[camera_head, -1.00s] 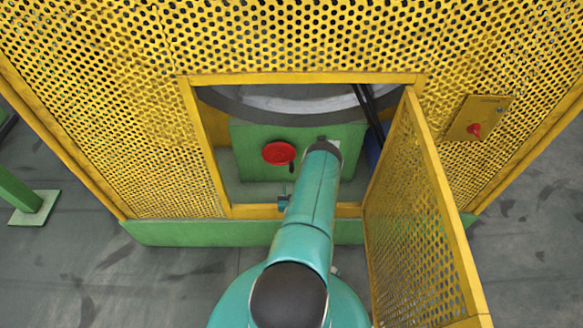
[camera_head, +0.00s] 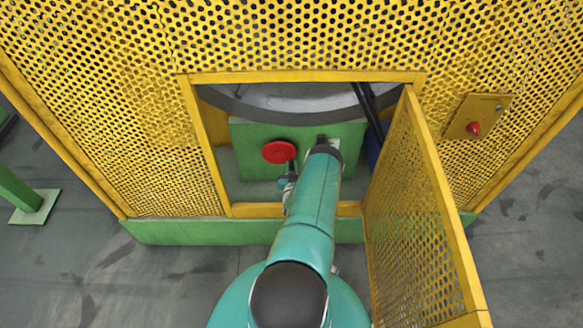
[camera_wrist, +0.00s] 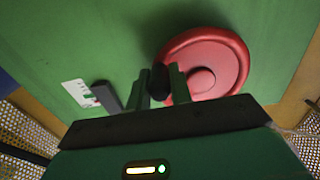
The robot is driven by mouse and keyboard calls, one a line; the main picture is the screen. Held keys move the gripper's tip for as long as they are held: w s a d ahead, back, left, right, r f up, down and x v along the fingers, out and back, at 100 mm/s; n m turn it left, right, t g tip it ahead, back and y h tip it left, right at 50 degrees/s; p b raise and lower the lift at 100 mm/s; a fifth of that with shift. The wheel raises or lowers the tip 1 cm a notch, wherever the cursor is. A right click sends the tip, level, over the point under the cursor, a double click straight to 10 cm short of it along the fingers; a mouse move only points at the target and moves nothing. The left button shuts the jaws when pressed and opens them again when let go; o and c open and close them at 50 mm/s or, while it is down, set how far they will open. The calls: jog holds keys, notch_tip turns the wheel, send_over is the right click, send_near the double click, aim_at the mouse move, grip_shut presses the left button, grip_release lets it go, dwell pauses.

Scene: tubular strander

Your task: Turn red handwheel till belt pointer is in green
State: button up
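The red handwheel (camera_head: 279,152) sits on a green panel inside the opening; it also shows in the wrist view (camera_wrist: 222,62). Its black handle knob (camera_wrist: 159,82) is at the rim on the side towards my gripper. My gripper (camera_wrist: 160,84) has its two fingers apart, one on each side of the knob; I cannot tell whether they touch it. In the head view my gripper (camera_head: 290,172) is just below the wheel. A white scale plate (camera_wrist: 80,93) with a small red mark lies left of the wheel in the wrist view, beside a dark block (camera_wrist: 105,96). No green zone or pointer is readable.
A yellow frame (camera_head: 300,77) surrounds the opening in the perforated guard. Its mesh door (camera_head: 412,215) stands open on the right, close to my arm. A yellow box with a red knob (camera_head: 474,128) is on the guard at right. Dark cables hang at the opening's upper right.

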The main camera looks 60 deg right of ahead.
aim_at(291, 148)
grip_shut()
jog(key=shift+r, duration=0.15)
jog(key=shift+s+d+r+n, duration=0.1)
jog(key=shift+r+n, duration=0.2)
jog(key=shift+n, duration=0.35)
jog(key=shift+s+d+r+n, duration=0.1)
jog(key=shift+r+n, duration=0.2)
jog(key=shift+n, duration=0.35)
jog(key=r+n, duration=0.2)
jog(key=n, duration=0.1)
jog(key=shift+s+d+n, duration=0.1)
jog(key=shift+s+n, duration=0.05)
jog(key=shift+n, duration=0.15)
notch_tip(291, 148, up, 2)
jog(key=n, duration=0.3)
jog(key=shift+n, duration=0.3)
jog(key=shift+w+a+r+n, duration=0.15)
jog(key=shift+r+n, duration=0.2)
jog(key=shift+n, duration=0.3)
jog(key=shift+w+r+n, duration=0.15)
jog(key=shift+r+n, duration=0.2)
jog(key=shift+n, duration=0.35)
jog(key=shift+w+a+r+n, duration=0.15)
jog(key=shift+r+n, duration=0.2)
jog(key=shift+n, duration=0.3)
jog(key=shift+d, duration=0.1)
